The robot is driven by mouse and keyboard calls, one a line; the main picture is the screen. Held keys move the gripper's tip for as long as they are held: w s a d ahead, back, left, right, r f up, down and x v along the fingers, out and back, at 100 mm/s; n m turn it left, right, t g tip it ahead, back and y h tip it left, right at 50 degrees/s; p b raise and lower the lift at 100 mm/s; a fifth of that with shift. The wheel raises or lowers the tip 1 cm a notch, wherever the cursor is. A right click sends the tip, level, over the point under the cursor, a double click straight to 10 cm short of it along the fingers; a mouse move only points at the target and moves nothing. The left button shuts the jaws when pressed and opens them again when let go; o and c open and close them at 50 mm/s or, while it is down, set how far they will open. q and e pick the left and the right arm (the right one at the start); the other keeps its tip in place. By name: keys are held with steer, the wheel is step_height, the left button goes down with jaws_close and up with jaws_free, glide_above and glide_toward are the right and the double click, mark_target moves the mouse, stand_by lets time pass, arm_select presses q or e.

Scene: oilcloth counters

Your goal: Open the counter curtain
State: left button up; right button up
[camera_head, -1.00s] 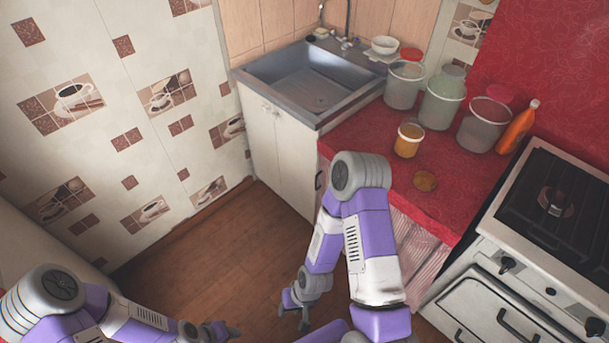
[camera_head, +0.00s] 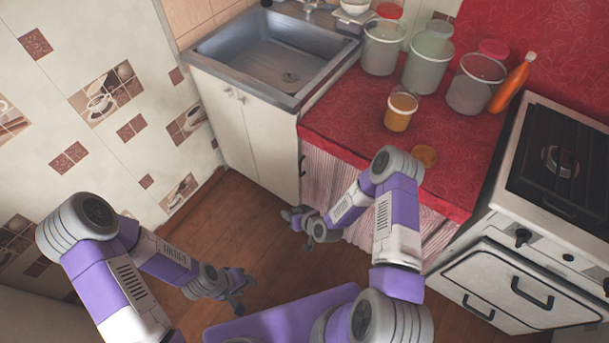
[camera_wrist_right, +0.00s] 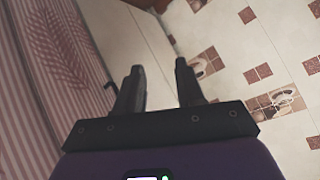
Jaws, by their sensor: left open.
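The counter curtain (camera_head: 322,178) is pink-and-white striped cloth hanging below the red counter top (camera_head: 345,110). It spans from the white sink cabinet to the stove, and my right arm hides part of it. In the right wrist view the curtain (camera_wrist_right: 45,75) fills the left side. A small dark handle (camera_head: 302,166) shows at its left edge. My right gripper (camera_head: 290,214) is open and empty, low in front of the curtain's left part and apart from it. In the wrist view the right gripper's fingers (camera_wrist_right: 160,78) stand apart. My left gripper (camera_head: 240,288) is open and empty over the floor, further left.
The white sink cabinet (camera_head: 245,125) stands left of the curtain, the stove (camera_head: 530,230) right of it. A glass of orange contents (camera_head: 399,113), several tubs and an orange bottle (camera_head: 511,85) stand on the counter. Wooden floor (camera_head: 250,225) is free before the cabinet.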

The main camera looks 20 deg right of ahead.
mark_target(300, 170)
arm_select(q)
step_height(300, 170, down, 7)
steer(key=b, duration=0.6)
arm_select(e)
steer(key=w+d+f+t+h, duration=0.1)
steer(key=w+d+t, duration=0.3)
steer(key=w, duration=0.4)
steer(key=w+d+f+t+h, duration=0.1)
steer(key=w+d+t, duration=0.3)
steer(key=w, duration=0.4)
steer(key=shift+w+d+n+t+h, duration=0.25)
steer(key=shift+w+n+t+h, duration=0.05)
steer(key=shift+h, duration=0.4)
steer(key=shift+c, duration=0.5)
jaws_close()
